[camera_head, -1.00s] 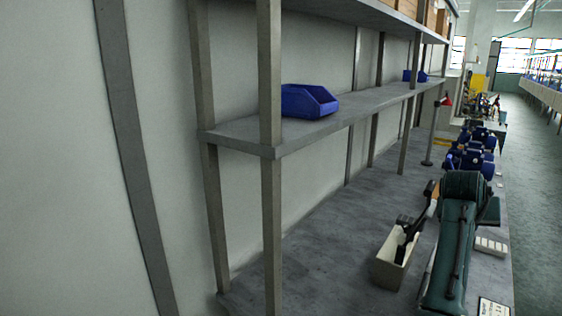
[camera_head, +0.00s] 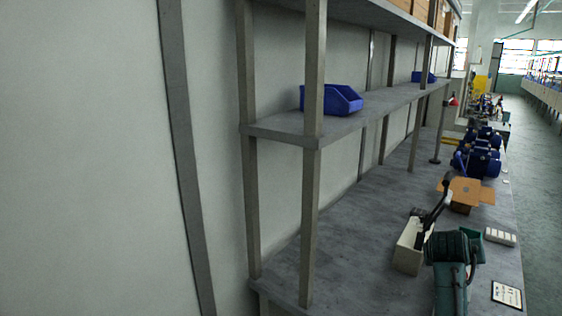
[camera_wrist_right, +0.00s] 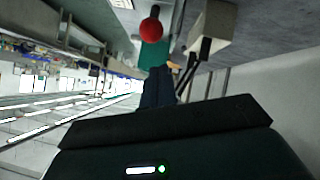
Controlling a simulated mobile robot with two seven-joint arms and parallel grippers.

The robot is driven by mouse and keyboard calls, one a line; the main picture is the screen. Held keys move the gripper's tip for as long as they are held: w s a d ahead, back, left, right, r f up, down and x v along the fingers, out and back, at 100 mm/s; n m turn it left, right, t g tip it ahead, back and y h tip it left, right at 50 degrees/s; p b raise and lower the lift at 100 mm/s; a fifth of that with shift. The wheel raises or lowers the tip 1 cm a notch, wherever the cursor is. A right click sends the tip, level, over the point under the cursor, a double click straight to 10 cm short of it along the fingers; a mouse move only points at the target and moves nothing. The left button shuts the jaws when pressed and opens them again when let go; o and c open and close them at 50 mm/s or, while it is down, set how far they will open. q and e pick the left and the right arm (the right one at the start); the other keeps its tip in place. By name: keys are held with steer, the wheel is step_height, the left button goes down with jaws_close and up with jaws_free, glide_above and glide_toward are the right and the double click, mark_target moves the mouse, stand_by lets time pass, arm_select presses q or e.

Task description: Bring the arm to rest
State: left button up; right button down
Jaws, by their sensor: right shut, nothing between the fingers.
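My right arm (camera_head: 450,285) shows at the bottom right of the head view, above the bench's right part. In the right wrist view my right gripper (camera_wrist_right: 157,84) is shut and empty, its dark fingers close together at the picture's middle. My left gripper is in neither view. The box also shows in the wrist view (camera_wrist_right: 213,24).
The grey bench (camera_head: 365,235) has clear room left of the box. Shelf posts (camera_head: 313,170) and a shelf with blue bins (camera_head: 332,101) stand at left. A cardboard box (camera_head: 465,192), blue pumps (camera_head: 478,155), a white block (camera_head: 500,236) and a framed card (camera_head: 507,294) lie along the right.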

steer(key=s+a+f+n+t+y, duration=0.25)
steer(key=s+a+f, duration=0.25)
steer(key=a+f, duration=0.3)
steer(key=s+a+f+n+t+y, duration=0.1)
steer(key=s+a+f+n+y, duration=0.25)
steer(key=s+a+f, duration=0.45)
steer(key=s+a+f+y, duration=0.2)
steer(key=s+a+f, duration=0.2)
steer(key=s, duration=0.3)
steer(key=s+a+f+y, duration=0.3)
steer(key=s+a+f, duration=0.2)
steer(key=s+a, duration=0.2)
steer(key=shift+s+a+n+g, duration=0.2)
steer(key=shift+s+n+g, duration=0.25)
steer(key=shift+s, duration=0.15)
